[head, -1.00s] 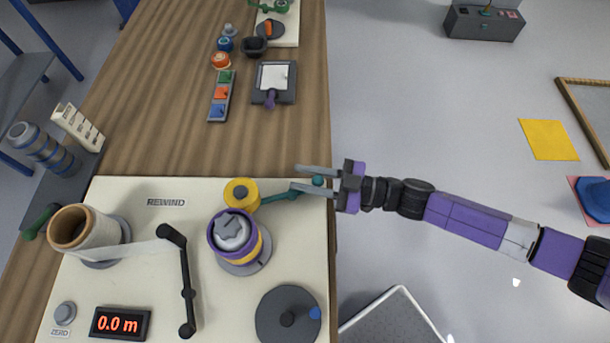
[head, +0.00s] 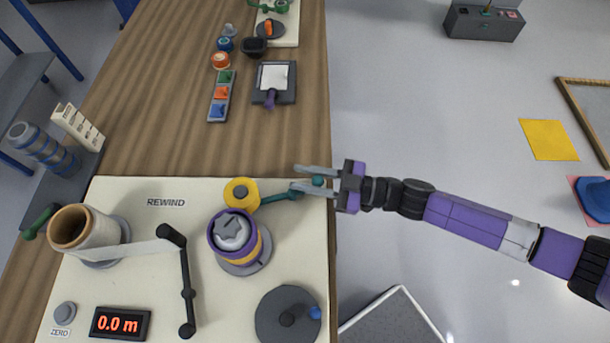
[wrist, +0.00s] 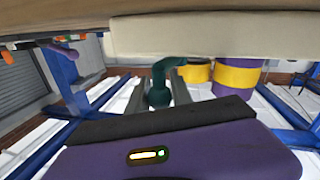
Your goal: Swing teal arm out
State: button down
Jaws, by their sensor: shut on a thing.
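The teal arm (head: 285,196) reaches right from a yellow roller (head: 241,193) on the cream rewind board. Its round teal knob lies between the fingers of my gripper (head: 314,182), at the board's right edge. In the wrist view the teal knob (wrist: 159,96) sits between my two fingers (wrist: 163,92), and the yellow roller (wrist: 197,72) shows just beyond. The yellow roller is close against the purple and yellow spindle (head: 235,236). My gripper is shut on the teal arm's knob.
The cream board (head: 150,285) also carries a film roll (head: 84,230), a black jointed arm (head: 186,292), a dark crank disc (head: 288,316) and a display (head: 120,323) reading 0.0 m.

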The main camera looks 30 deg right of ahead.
jog(key=shift+s+r+m+h, duration=0.1)
jog(key=shift+m+h, duration=0.2)
jog(key=shift+s+r+m+t+h+p, duration=0.1)
jog(key=shift+m+t+h+p, duration=0.3)
jog(key=shift+t+h+p, duration=0.25)
jog(key=shift+s+m+t+h+p, duration=0.3)
jog(key=shift+m+t+h+p, duration=0.25)
jog(key=shift+m+t+h, duration=0.55)
jog(key=shift+s+a+m+t+h, duration=0.1)
jog(key=shift+s+m+t+h, duration=0.15)
jog(key=shift+m+h, duration=0.45)
jog(key=shift+s+m+t+h, duration=0.1)
jog(key=shift+m+t+h, duration=0.15)
jog(key=shift+h, duration=0.8)
jog(key=shift+s+m+h, duration=0.1)
jog(key=shift+m+h, duration=0.25)
jog(key=shift+h, duration=0.05)
jog(key=shift+s+a+m+t+h, duration=0.15)
jog(key=shift+a+m+t+h, duration=0.1)
jog(key=shift+m+h, duration=0.4)
jog(key=c, duration=1.1)
grip_release()
jog(key=shift+b, duration=0.3)
jog(key=shift+c, duration=0.2)
